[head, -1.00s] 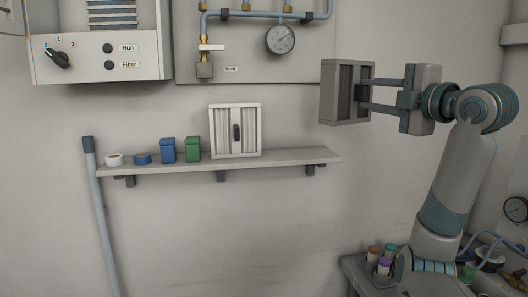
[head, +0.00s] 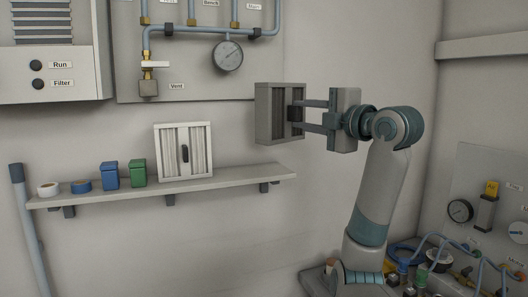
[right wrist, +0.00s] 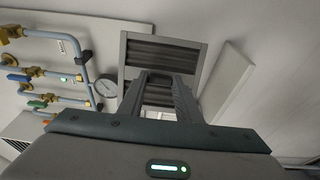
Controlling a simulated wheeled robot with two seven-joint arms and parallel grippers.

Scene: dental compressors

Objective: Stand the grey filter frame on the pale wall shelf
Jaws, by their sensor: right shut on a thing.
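The grey filter frame (head: 268,114) is held upright in the head view, above the right end of the pale wall shelf (head: 235,178) and apart from it. My right gripper (head: 298,116) comes in from the right and is shut on the frame. In the right wrist view the frame (right wrist: 136,70) sits at the fingertips of my right gripper (right wrist: 165,80). On the shelf stands a white-framed filter (head: 183,152) with a dark handle. My left gripper is not in view.
A white roll (head: 48,189), a blue roll (head: 81,186), a blue box (head: 110,175) and a green box (head: 138,172) stand left of the white filter. The shelf's right end is bare. A gauge (head: 228,56) and pipes are on the wall above.

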